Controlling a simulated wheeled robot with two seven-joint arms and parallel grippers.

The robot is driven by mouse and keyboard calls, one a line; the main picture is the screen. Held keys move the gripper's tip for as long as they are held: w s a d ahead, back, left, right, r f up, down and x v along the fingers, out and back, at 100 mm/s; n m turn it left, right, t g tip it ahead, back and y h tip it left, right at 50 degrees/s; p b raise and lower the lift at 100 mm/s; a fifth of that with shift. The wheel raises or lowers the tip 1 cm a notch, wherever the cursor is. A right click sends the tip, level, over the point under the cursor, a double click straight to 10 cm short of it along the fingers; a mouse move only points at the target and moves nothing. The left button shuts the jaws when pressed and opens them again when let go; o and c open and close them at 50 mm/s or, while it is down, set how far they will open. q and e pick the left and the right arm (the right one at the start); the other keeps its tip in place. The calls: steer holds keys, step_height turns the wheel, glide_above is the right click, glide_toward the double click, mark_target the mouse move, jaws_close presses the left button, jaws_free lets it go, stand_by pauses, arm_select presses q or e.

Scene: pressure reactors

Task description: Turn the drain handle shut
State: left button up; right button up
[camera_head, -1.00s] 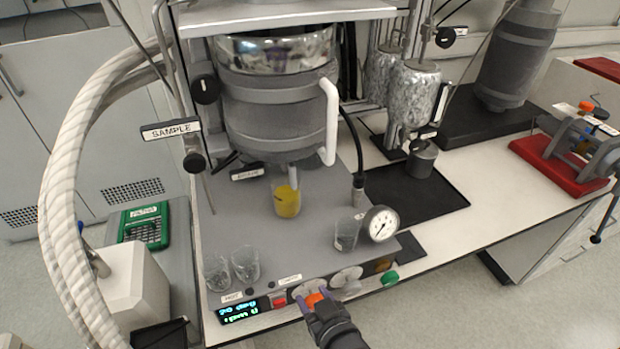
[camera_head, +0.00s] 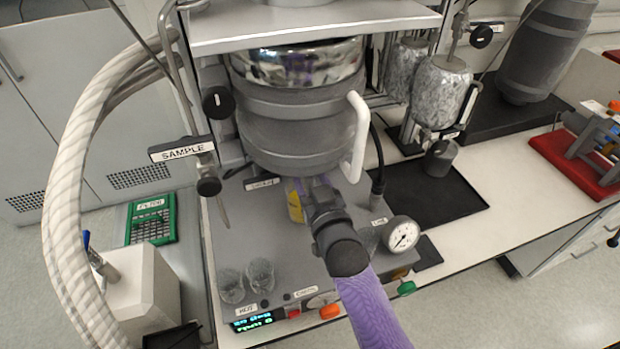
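The grey pressure reactor (camera_head: 290,135) hangs over the bench unit, with a white curved handle (camera_head: 358,135) on its right side. A small label plate (camera_head: 262,184) sits under its lower left edge. My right gripper (camera_head: 310,188) reaches in from the bottom right, just below the reactor's underside. Its wrist and the purple arm hide the outlet area, so I cannot make out the drain handle or whether the fingers touch it. The fingers are too hidden to tell if they are open or shut. A beaker of yellow liquid (camera_head: 295,204) shows partly behind the gripper. My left gripper is not in view.
Two empty glasses (camera_head: 246,280) stand at the unit's front left. A pressure gauge (camera_head: 402,235) is right of my arm. An orange knob (camera_head: 330,311) and a green knob (camera_head: 405,288) are on the front panel. A SAMPLE sign (camera_head: 182,149) hangs at left.

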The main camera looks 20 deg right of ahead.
steer(key=shift+w, duration=0.4)
jaws_close()
